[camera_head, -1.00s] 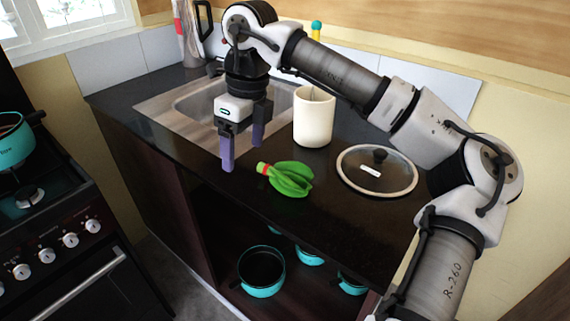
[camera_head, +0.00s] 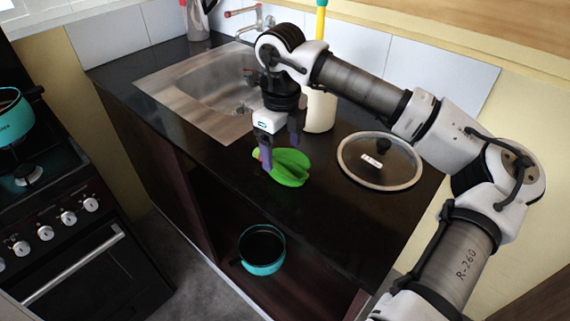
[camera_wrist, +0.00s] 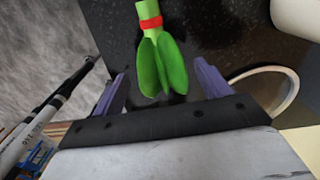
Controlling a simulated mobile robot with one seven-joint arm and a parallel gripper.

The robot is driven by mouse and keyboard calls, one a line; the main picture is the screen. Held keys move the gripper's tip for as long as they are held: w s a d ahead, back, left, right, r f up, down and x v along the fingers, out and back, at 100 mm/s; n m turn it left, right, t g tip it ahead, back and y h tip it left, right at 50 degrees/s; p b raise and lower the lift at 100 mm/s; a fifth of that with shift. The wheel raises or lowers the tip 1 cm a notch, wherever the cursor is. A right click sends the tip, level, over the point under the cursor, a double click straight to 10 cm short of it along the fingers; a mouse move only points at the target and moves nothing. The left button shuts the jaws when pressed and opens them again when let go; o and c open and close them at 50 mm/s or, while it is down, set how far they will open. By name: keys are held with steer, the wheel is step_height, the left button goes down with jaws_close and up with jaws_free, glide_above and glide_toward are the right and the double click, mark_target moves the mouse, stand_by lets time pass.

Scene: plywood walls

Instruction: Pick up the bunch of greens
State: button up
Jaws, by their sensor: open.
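The bunch of greens (camera_head: 289,168) lies on the dark countertop near its front edge, in front of the white canister. In the wrist view the greens (camera_wrist: 161,62) show broad green leaves and a paler stem with a red band. The leaves point toward my gripper and the stem points away. My gripper (camera_head: 280,155) is over the greens in the head view, with its purple fingers apart. In the wrist view my gripper (camera_wrist: 160,92) has one finger on each side of the leaf end, with nothing held. Whether the fingers touch the leaves cannot be told.
A white canister (camera_head: 320,110) stands close behind my gripper. A glass lid (camera_head: 380,179) lies to the right. A sink (camera_head: 215,88) is behind left. A teal pot (camera_head: 262,252) sits on the shelf below, and a stove (camera_head: 65,210) is at left.

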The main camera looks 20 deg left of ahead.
mark_target(285, 157)
steer(key=shift+d+f+p, duration=0.2)
steer(key=shift+f+p, duration=0.25)
steer(key=shift+f, duration=0.85)
steer(key=shift+d+f+p, duration=0.15)
steer(key=shift+f+p, duration=0.25)
steer(key=shift+f, duration=0.9)
steer(key=shift+c, duration=0.2)
steer(key=c, duration=1.1)
steer(key=shift+o, duration=0.2)
